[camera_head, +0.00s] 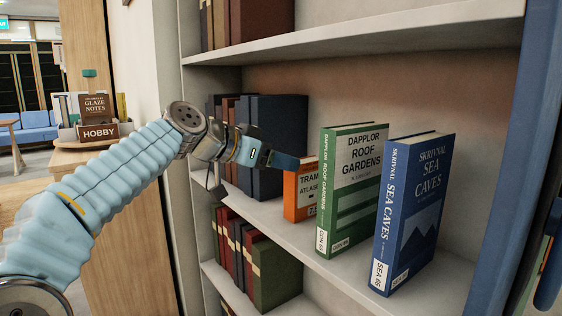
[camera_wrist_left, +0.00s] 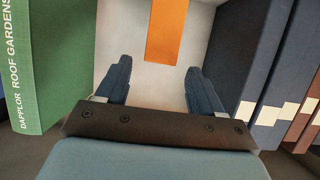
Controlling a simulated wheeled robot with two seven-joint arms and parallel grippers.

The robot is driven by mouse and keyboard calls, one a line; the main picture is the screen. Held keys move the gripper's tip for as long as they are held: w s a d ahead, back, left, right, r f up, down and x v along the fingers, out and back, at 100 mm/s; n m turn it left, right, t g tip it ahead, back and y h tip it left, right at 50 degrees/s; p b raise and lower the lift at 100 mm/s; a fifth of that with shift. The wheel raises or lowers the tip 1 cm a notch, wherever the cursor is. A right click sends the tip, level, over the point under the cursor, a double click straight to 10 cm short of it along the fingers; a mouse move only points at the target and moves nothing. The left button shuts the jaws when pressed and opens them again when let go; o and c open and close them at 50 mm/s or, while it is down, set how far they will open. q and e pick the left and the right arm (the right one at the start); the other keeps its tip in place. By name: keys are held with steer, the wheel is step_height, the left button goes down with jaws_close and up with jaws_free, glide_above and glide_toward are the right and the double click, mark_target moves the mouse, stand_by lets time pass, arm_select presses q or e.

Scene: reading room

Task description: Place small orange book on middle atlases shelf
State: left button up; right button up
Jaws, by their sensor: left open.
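The small orange book (camera_head: 300,193) stands upright on the middle shelf (camera_head: 268,213), between the dark books and the green Dapplor Roof Gardens book (camera_head: 348,185). My left gripper (camera_head: 284,161) is in front of it and hides part of its cover. In the left wrist view the orange book (camera_wrist_left: 168,28) shows beyond the fingers. There my left gripper (camera_wrist_left: 157,80) is open, with an empty gap between its fingers, apart from the book. At the right edge of the head view a dark part, seemingly of my right arm, shows; its fingers cannot be made out.
The blue Skrivnal Sea Caves book (camera_head: 415,215) stands right of the green one. Dark blue books (camera_head: 278,135) stand to the left. An upper shelf (camera_head: 400,38) hangs above, and a lower shelf holds red and green books (camera_head: 275,270). Bare shelf lies in front of the orange book.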

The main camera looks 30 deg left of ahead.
arm_select(q)
steer(key=v, duration=1)
steer(key=shift+s+r, duration=0.15)
steer(key=shift+s, duration=0.15)
